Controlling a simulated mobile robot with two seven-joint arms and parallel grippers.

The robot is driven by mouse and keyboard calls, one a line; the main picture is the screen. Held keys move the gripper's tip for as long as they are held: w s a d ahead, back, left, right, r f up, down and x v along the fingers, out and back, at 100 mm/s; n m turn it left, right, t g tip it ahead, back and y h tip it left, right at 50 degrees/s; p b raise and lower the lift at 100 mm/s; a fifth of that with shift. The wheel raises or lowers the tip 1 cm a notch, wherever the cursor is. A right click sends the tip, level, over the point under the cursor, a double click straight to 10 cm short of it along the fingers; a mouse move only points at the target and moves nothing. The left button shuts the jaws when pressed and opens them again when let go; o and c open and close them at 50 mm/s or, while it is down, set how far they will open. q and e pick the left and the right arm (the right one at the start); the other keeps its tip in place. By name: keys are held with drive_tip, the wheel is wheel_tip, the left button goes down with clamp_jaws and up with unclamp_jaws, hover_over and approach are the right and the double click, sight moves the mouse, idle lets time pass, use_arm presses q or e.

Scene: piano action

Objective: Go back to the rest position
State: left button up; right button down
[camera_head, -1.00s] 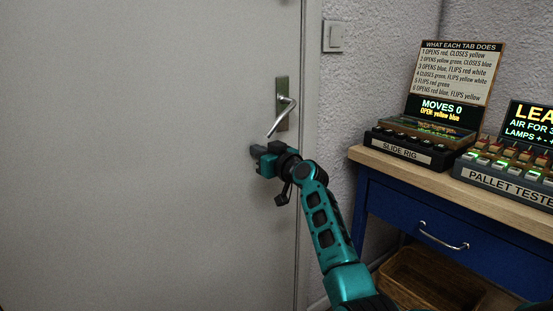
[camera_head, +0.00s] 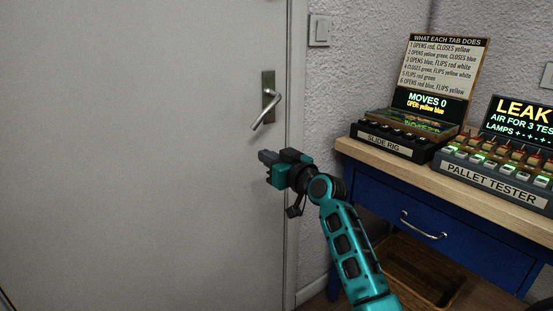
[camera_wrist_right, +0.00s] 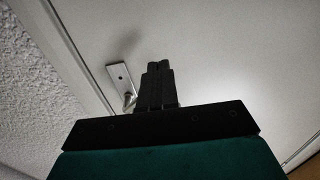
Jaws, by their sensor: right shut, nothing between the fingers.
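My right gripper (camera_head: 266,157) is shut and empty. In the head view it is in front of the grey door, below the door handle (camera_head: 267,107) and apart from it. In the right wrist view the closed fingers (camera_wrist_right: 159,85) point toward the door, with the handle plate (camera_wrist_right: 121,78) just left of them. The lever of the handle slants down to the left in the head view. My left gripper is not in view.
The grey door (camera_head: 130,150) looks closed. A light switch (camera_head: 319,31) is on the wall to its right. A blue workbench (camera_head: 385,205) on the right bears the slide rig (camera_head: 400,140) and the pallet tester (camera_head: 495,180). A brown basket (camera_head: 420,275) stands beneath.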

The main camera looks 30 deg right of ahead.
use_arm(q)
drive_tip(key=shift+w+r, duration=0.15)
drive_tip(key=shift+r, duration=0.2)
use_arm(e)
drive_tip(key=shift+s+d, duration=0.1)
drive_tip(key=shift+s, duration=1.4)
